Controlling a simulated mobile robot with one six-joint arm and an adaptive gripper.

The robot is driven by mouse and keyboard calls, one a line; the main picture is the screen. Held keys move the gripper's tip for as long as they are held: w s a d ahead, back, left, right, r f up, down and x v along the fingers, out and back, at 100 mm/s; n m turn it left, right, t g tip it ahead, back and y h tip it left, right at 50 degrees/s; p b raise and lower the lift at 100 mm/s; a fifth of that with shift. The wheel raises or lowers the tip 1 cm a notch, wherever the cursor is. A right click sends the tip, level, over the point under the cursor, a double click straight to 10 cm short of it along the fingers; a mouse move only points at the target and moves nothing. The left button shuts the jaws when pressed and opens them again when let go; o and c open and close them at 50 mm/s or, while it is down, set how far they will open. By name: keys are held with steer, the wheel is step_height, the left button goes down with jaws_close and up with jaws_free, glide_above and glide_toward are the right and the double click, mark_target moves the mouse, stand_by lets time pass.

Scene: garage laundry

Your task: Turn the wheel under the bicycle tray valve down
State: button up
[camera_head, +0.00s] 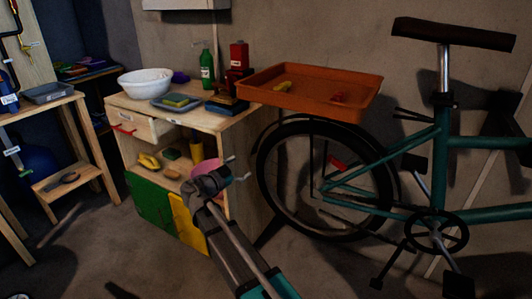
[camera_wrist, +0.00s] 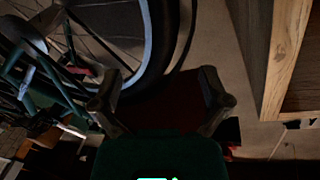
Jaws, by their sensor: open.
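The bicycle's rear wheel (camera_head: 262,180) has a black tyre and stands upright below an orange tray (camera_head: 315,109). A small red part (camera_head: 338,161) shows on the wheel's right half; whether it is the valve I cannot tell. My gripper (camera_head: 240,168) is open, left of the wheel and apart from it in the head view. In the wrist view the wheel (camera_wrist: 150,45) fills the upper left, with the red part (camera_wrist: 82,70) near its spokes. My open fingers (camera_wrist: 160,85) have a dark red surface behind them and hold nothing visible.
A wooden workbench (camera_head: 240,118) stands left of the wheel, with a white bowl (camera_head: 146,82), a green bottle (camera_head: 207,68) and a red item (camera_head: 239,56) on top. The teal bicycle frame (camera_head: 440,170) and pedals are at right. Some floor is bare in front.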

mark_target(263, 154)
steer(key=x, duration=1.3)
